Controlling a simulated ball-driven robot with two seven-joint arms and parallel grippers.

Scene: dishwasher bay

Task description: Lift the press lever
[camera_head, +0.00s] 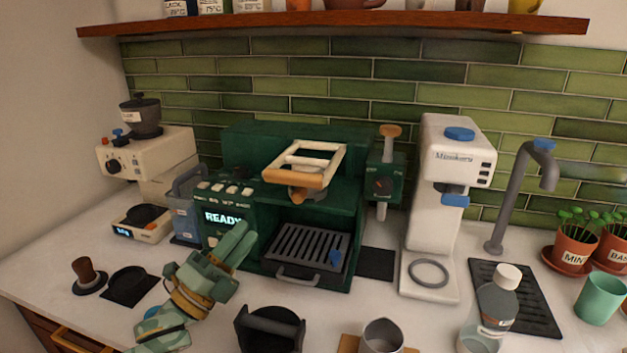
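The dark green espresso machine (255,140) stands against the tiled wall, with a lit READY display. A pale wood-framed lever (305,165), which looks like the press lever, sits tilted at the machine's upper front. Its thick wooden front bar faces me. My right gripper is not in view.
A grinder (150,150), scale (141,224) and blue-grey pitcher (186,205) stand left. A white Minokoro machine (437,210), grey tap (515,195) and potted plants (575,245) stand right. A black bin (270,330), metal cup (383,336) and bottle (493,305) line the front.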

